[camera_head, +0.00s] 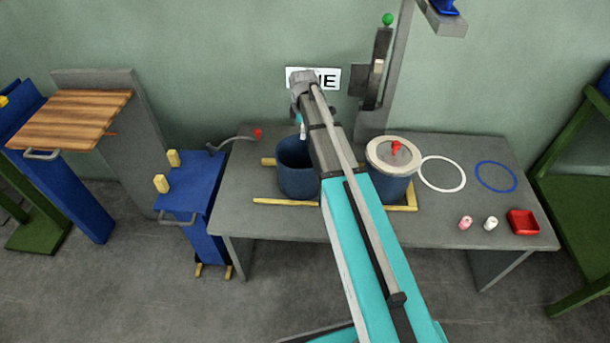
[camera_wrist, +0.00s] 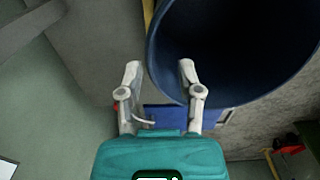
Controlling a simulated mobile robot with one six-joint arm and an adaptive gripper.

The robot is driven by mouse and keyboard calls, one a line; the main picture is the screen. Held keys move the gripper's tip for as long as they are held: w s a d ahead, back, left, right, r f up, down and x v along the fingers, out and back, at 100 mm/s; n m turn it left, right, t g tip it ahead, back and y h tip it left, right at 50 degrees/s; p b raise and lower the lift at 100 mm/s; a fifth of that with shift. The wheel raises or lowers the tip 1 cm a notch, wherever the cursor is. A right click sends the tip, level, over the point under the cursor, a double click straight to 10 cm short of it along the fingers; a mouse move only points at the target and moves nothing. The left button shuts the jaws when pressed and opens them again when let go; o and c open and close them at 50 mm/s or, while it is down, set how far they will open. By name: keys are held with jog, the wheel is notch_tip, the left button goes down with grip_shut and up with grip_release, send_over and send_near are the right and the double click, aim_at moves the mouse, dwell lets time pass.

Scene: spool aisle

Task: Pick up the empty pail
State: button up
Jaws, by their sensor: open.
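An open dark blue pail (camera_head: 297,182) stands on the left part of the grey table; nothing shows inside its dark interior. It fills the upper right of the wrist view (camera_wrist: 225,50). My gripper (camera_wrist: 160,68) is open and empty. In the wrist view, the pail's near wall and rim lie between the fingertips, the right finger over the pail and the left finger outside it; I cannot tell whether they touch. In the head view my gripper (camera_head: 301,130) is at the pail's top, partly hidden by my arm. A second blue pail (camera_head: 390,187) has a pale lid (camera_head: 393,153) with a red knob.
Yellow strips (camera_head: 285,202) lie on the table (camera_head: 460,215) around the pails. White (camera_head: 441,174) and blue rings (camera_head: 496,176), small spools (camera_head: 466,223) and a red tray (camera_head: 523,222) lie at right. A blue cart (camera_head: 190,178) stands left. A grey post (camera_head: 398,70) rises behind.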

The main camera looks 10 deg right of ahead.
aim_at(303, 148)
jog(key=shift+w+f+b, duration=0.2)
jog(key=shift+f+b, duration=2.1)
jog(key=shift+f, duration=0.15)
grip_shut()
